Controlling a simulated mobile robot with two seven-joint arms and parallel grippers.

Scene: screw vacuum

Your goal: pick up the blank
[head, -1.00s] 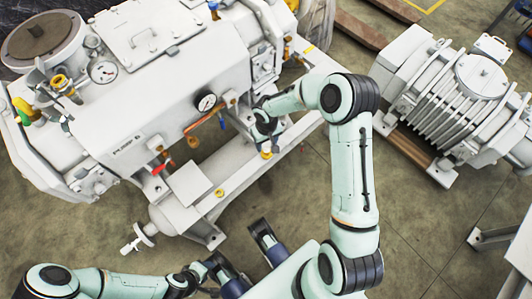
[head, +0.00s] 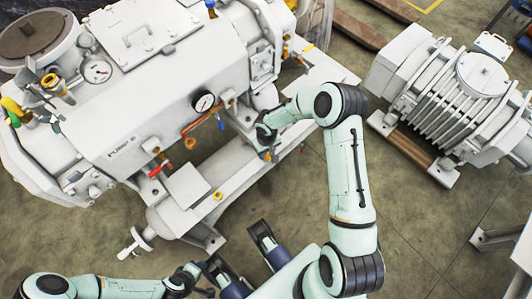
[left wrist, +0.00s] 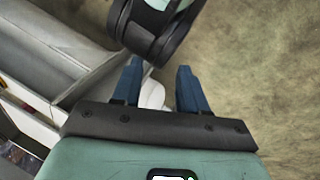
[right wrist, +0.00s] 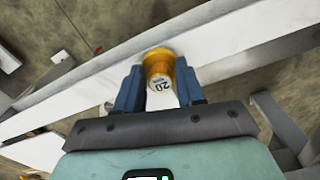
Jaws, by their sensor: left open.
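The blank (right wrist: 159,68) is a small orange-yellow round piece with a white end marked "20". In the right wrist view it sits between the two blue fingers of my right gripper (right wrist: 160,88), with little or no gap at its sides. In the head view, the blank (head: 266,156) shows just under my right gripper, by the white base rail. I cannot tell whether the fingers press on it. My left gripper (left wrist: 159,78) is open and empty, with a black and teal part of my own body just beyond its fingertips.
The large white vacuum pump (head: 140,110) with gauges, valves and pipes fills the left and centre. Its white base rail (head: 238,182) runs beside my right gripper. A finned white motor (head: 455,100) stands at the right.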

